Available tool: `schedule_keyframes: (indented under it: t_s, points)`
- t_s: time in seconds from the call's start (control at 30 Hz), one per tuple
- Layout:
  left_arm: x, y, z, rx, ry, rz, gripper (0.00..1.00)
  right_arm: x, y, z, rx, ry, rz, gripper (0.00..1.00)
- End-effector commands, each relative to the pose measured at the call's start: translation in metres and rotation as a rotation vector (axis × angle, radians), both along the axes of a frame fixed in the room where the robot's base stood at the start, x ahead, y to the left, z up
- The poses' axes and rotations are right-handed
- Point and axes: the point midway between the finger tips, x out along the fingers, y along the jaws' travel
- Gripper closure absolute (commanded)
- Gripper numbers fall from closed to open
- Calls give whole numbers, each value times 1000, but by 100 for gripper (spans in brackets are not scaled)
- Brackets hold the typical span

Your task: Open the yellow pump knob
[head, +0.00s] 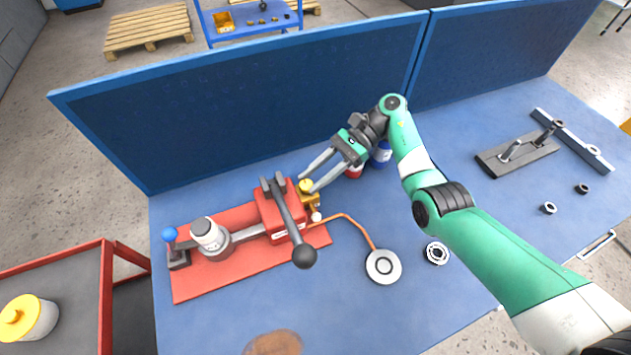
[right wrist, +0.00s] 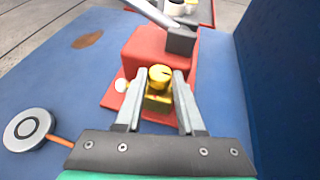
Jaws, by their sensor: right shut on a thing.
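The yellow pump knob (head: 306,186) sits on a brass valve block at the right end of the red pump body (head: 282,215). My right gripper (head: 307,181) reaches down to it from the upper right, one finger on each side. In the right wrist view the yellow knob (right wrist: 160,74) shows between the two fingertips of my right gripper (right wrist: 159,76), which is shut on it. The knob's slotted round top faces the camera. The brass block (right wrist: 158,101) lies just below it. My left gripper is not in view.
The pump's black-knobbed lever (head: 290,222) slants over the red base plate (head: 190,286). A copper tube leads to a round grey disc (head: 383,266). A blue partition (head: 250,100) stands behind the work area.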

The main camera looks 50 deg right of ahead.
Motion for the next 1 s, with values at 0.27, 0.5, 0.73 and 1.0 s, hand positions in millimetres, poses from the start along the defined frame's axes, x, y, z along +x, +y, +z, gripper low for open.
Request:
schedule_keyframes:
  t_s: [0.27,0.5,0.73,1.0]
  points:
    - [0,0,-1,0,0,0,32,1,0,0,-1,0,29,100]
    - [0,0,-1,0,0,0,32,1,0,0,-1,-1,30,100]
    - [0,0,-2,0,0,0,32,1,0,0,-1,0,28,50]
    - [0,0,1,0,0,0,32,1,-3,4,0,0,27,50]
